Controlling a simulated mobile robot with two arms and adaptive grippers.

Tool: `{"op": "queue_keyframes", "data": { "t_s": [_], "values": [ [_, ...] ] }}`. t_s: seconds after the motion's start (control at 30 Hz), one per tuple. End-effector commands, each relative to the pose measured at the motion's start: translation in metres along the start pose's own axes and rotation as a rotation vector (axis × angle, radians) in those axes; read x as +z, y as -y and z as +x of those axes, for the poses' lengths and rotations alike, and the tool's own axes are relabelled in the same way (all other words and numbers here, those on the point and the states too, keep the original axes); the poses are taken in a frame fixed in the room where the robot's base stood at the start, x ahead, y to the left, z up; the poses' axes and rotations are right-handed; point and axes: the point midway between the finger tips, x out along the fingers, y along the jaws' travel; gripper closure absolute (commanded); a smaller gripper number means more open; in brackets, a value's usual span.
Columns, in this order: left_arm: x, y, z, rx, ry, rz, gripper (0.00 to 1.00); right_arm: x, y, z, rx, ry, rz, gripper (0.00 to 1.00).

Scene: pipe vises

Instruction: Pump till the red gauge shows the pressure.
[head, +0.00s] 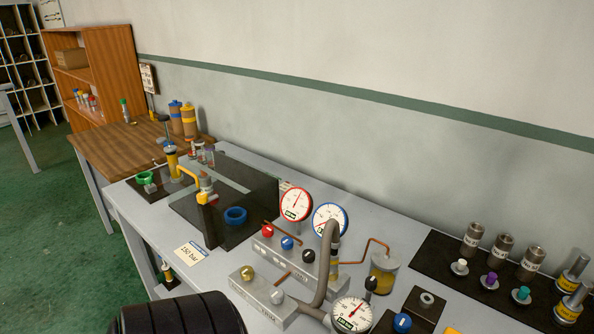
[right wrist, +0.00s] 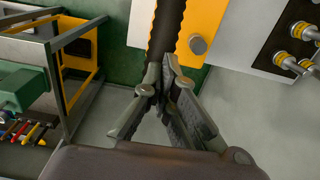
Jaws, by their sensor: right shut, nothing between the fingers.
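The red-rimmed gauge (head: 296,204) stands upright behind the metal valve block (head: 285,252) on the grey bench in the head view. Its needle seems to point upward; its numbers are too small to read. A blue-rimmed gauge (head: 330,219) is just right of it. A thick grey curved tube (head: 327,262) rises in front of the gauges; I cannot tell whether it is the pump handle. A card reading 150 bar (head: 191,253) lies near the front edge. My right gripper (right wrist: 166,65) is shut and empty in the right wrist view. My left gripper is out of view.
A front block (head: 262,296) has gold and silver knobs; another gauge (head: 352,315) stands to its right. A dark shield (head: 245,190) stands left of the gauges. A yellow panel (right wrist: 215,40) is behind my right gripper.

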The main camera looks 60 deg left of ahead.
Motion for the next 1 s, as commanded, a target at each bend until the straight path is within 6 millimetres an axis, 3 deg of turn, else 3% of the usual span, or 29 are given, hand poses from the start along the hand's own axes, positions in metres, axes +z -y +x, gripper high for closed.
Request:
{"op": "queue_keyframes", "data": {
  "t_s": [1.0],
  "values": [
    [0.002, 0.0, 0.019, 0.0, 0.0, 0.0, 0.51, -0.005, -0.001, 0.026, 0.004, 0.001, -0.001, 1.0]
  ]
}}
